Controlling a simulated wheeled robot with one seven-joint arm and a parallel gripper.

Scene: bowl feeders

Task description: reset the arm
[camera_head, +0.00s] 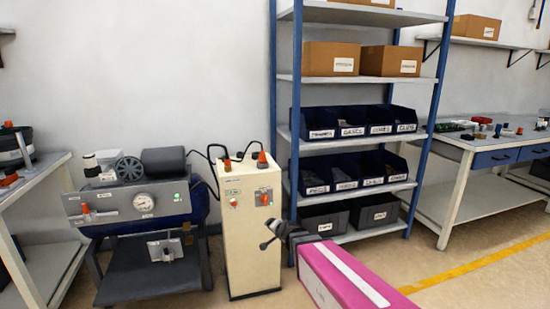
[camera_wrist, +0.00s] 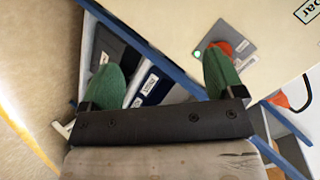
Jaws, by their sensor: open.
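In the wrist view my gripper (camera_wrist: 163,82) shows two green fingers spread wide apart. It is open and nothing is between the fingers. The cabinet's cream side (camera_wrist: 270,25) fills the upper right of the wrist view, with a red knob (camera_wrist: 222,48) close to the right finger.
A blue compressor-like machine (camera_head: 140,207) with a gauge stands left of the cabinet. The rack holds dark bins (camera_head: 345,121) and cardboard boxes (camera_head: 331,58). Workbenches stand at far left (camera_head: 40,172) and right (camera_head: 456,147). Floor (camera_head: 440,259) with a yellow line is open at lower right.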

